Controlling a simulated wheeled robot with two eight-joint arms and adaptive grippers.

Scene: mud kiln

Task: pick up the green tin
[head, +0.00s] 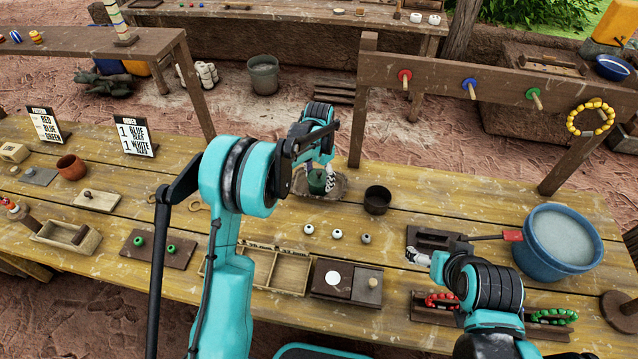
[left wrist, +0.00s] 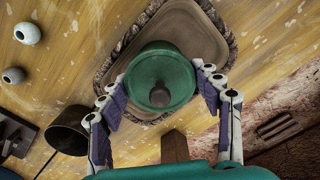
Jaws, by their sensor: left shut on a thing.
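In the head view the tin (head: 317,183) is partly hidden by my left arm. My left gripper (left wrist: 160,80) has one finger on each side of the tin and is shut on it. My right gripper (head: 418,257) is low over the table near the dark tool block, with its fingers too small and partly hidden to judge.
A dark cup (head: 378,200) stands just right of the tray. A blue bucket (head: 556,243) stands at the right. A divided wooden box (head: 291,272) lies near the front edge. A pegged rail (head: 450,82) rises behind.

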